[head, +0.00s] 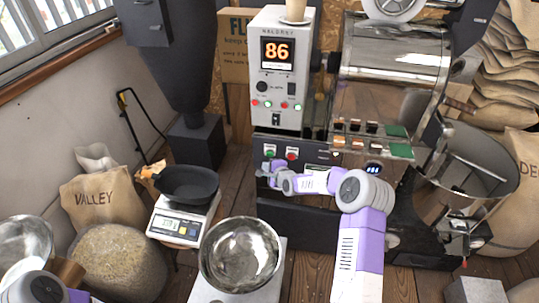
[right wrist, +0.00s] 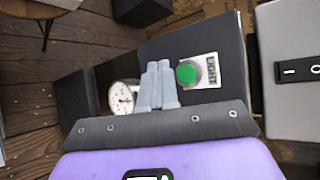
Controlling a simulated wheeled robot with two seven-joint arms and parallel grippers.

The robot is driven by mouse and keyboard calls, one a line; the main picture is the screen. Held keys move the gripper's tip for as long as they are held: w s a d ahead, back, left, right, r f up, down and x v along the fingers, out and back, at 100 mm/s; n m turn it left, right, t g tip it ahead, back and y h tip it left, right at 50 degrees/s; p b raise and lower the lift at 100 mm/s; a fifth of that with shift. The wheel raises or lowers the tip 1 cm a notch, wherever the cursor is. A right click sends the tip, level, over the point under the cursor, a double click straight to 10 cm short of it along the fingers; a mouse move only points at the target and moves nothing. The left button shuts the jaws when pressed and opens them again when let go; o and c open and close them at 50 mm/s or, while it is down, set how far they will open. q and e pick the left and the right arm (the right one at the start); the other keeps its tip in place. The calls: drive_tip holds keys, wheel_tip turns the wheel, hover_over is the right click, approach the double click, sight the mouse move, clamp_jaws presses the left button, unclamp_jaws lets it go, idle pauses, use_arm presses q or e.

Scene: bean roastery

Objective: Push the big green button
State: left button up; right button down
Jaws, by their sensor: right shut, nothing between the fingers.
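A green button (head: 270,153) sits on the dark front panel of the roasting machine, left of a red button (head: 292,154). In the right wrist view a round green button (right wrist: 187,74) sits beside a white label on a dark box face. My right gripper (head: 266,171) is just below the green button in the head view. In the right wrist view its fingers (right wrist: 158,68) are shut and empty, with the tips just left of the button. Contact cannot be told. Part of my left arm shows at the lower left; its gripper is out of view.
A control box (head: 277,95) showing 86 stands above the buttons. A scale (head: 180,222) with a black pan (head: 187,185) and a steel bowl (head: 240,254) stand left of and in front of the machine. In the right wrist view a round gauge (right wrist: 123,97) is left of the fingers.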

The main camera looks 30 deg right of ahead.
drive_tip(key=shift+s+a, duration=0.6)
drive_tip(key=shift+s, duration=0.15)
idle(0.3)
